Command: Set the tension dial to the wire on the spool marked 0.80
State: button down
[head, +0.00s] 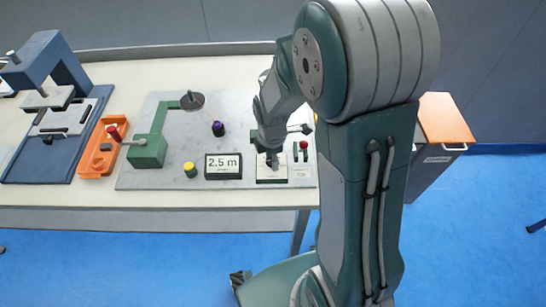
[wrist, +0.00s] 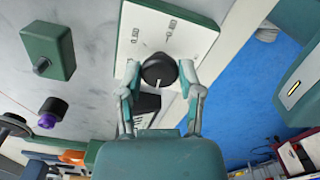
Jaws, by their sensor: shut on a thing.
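The tension dial is a black round knob (wrist: 157,66) with a white pointer line, on a white plate (wrist: 188,32) with printed numbers that are too small to read surely. In the wrist view the pointer line lies on the knob's side toward my gripper. My gripper (wrist: 160,78) is shut on the knob, one finger on each side. In the head view my gripper (head: 271,160) is over the white dial plate (head: 272,181), and my arm partly hides this area. No 0.80 spool mark is readable.
A display (head: 223,166) reads 2.5 m, left of the dial plate. A small red-topped lever (head: 303,147) stands close to the right. A green crank box (head: 147,152), an orange tray (head: 98,160) and a blue press (head: 60,125) are further left.

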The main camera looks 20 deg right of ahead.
jog(key=m, duration=0.4)
jog(key=shift+a+m, duration=0.1)
jog(key=shift+m, duration=0.2)
jog(key=m, duration=0.5)
jog(key=shift+w+r+m, duration=0.1)
jog(key=shift+m, duration=0.2)
jog(key=m, duration=1)
jog(key=shift+w, duration=0.1)
jog(key=m, duration=0.3)
jog(key=shift+m, duration=0.3)
jog(key=m, duration=0.4)
jog(key=shift+m, duration=0.3)
jog(key=m, duration=0.4)
jog(key=shift+m, duration=2.3)
